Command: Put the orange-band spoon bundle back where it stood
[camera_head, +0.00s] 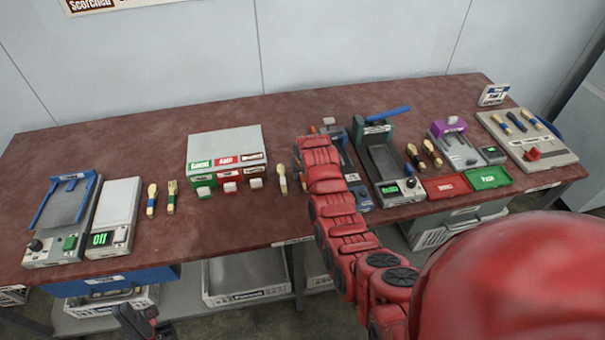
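I cannot make out an orange band clearly on any spoon bundle. A pale spoon bundle (282,179) stands on the table just left of my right arm. My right arm reaches across the table, and its far end hides my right gripper and whatever is beneath it. A small orange spot (312,130) shows just beyond that end. Two bundles stand at the left, one with a blue band (151,200) and one with a green band (171,196). My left gripper (136,318) is low at the bottom edge, away from the table top; its opening is unclear.
A grey box with labelled slots (226,148) stands mid-table. Press devices (383,160) and dark-banded bundles (431,152) are right of my arm, with red (447,186) and green (488,178) trays. A scale (114,218) is at left. Table space between the left bundles and box is clear.

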